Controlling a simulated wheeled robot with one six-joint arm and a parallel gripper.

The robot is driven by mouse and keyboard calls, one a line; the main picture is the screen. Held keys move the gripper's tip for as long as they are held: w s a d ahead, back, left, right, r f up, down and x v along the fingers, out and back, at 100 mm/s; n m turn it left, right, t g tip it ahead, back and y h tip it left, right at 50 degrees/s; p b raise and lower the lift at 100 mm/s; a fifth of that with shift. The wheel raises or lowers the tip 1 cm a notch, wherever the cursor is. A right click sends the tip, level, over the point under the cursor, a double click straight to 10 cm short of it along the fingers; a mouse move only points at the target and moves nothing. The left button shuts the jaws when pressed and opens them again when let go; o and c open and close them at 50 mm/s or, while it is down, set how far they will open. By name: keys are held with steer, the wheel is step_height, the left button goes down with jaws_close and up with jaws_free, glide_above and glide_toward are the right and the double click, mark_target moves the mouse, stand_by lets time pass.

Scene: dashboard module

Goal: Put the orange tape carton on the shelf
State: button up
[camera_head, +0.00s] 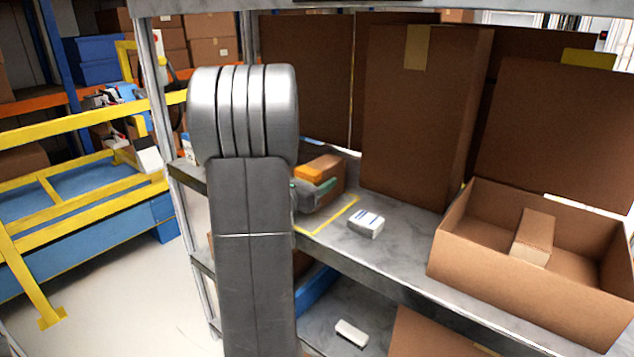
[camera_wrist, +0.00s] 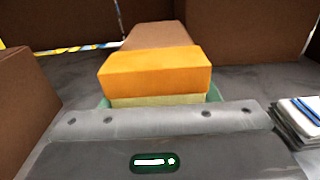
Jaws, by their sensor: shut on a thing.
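The orange tape carton (camera_wrist: 155,72) shows in the wrist view straight ahead of my gripper (camera_wrist: 158,101), with an orange top and a paler yellow-green near face. Greenish finger pads show at its lower sides, and my gripper is shut on it. In the head view the carton (camera_head: 313,173) is a small orange patch just right of my arm, and my gripper (camera_head: 310,192) is partly hidden behind that arm. The carton is over the grey shelf (camera_head: 335,242), close to a brown box (camera_wrist: 160,36) behind it. I cannot tell whether its underside touches the shelf.
Yellow tape (camera_head: 338,212) marks the shelf surface. A white stack with blue marks (camera_head: 366,224) lies to the right. A tall brown carton (camera_head: 415,120) stands behind, and an open brown box (camera_head: 500,270) stands at right. A metal post (camera_head: 160,110) rises left of my arm.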

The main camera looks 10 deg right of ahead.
steer(key=shift+f, duration=0.1)
steer(key=o, duration=1.3)
steer(key=shift+r, duration=0.3)
steer(key=b+v, duration=0.1)
steer(key=v, duration=1.1)
steer(key=shift+s+f, duration=0.1)
steer(key=shift+f, duration=0.05)
